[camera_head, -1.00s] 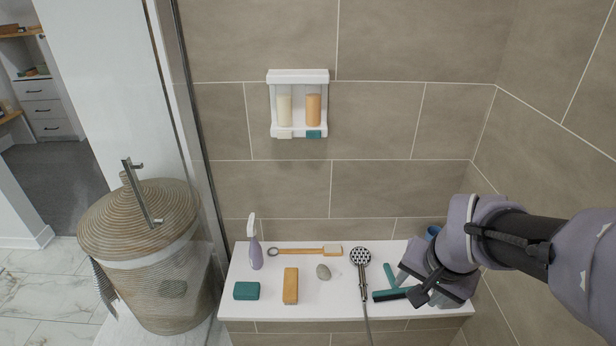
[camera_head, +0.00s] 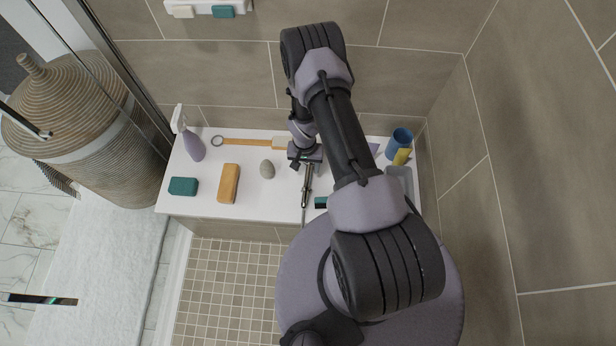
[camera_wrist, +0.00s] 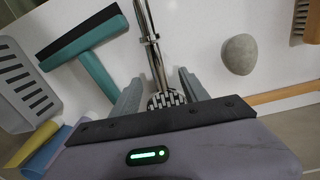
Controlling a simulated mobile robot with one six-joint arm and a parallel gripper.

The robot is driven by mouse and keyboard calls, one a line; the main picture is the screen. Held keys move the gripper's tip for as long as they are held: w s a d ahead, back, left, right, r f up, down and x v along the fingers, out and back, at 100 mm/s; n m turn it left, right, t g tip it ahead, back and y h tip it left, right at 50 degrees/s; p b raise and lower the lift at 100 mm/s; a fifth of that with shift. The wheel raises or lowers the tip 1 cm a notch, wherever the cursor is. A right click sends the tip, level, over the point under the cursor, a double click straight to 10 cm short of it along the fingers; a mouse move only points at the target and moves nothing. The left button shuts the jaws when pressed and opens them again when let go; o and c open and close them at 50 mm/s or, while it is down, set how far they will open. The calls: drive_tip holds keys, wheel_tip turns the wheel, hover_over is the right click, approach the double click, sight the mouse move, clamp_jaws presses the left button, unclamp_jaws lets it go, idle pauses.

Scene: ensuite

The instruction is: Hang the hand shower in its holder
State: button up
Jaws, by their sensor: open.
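The hand shower lies on the white bench. In the head view its chrome handle (camera_head: 307,188) points toward the bench's front edge, and its head is hidden under my gripper (camera_head: 305,158). In the wrist view the round dotted head (camera_wrist: 166,99) lies between the two grey fingers of my open gripper (camera_wrist: 160,88), with the handle running up the picture. A gap shows on each side of the handle; I cannot tell if a finger touches the head. I can make out no shower holder in these views.
A teal squeegee (camera_wrist: 88,55) lies close beside one finger. A grey stone (camera_head: 267,169), orange block (camera_head: 228,184), teal block (camera_head: 183,186), wooden brush (camera_head: 245,142) and spray bottle (camera_head: 192,143) are left. A blue cup (camera_head: 400,142) and grey caddy (camera_head: 400,183) are right. Tiled walls enclose the bench.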

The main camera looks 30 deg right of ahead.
sight(308, 174)
drive_tip(key=f+b, duration=0.1)
drive_tip(key=f, duration=0.1)
drive_tip(key=f+b, duration=0.1)
drive_tip(key=f, duration=0.1)
drive_tip(key=f+b, duration=0.1)
drive_tip(key=f, duration=0.1)
drive_tip(key=shift+d, duration=0.3)
drive_tip(key=shift+r, duration=0.1)
clamp_jaws()
idle(0.9)
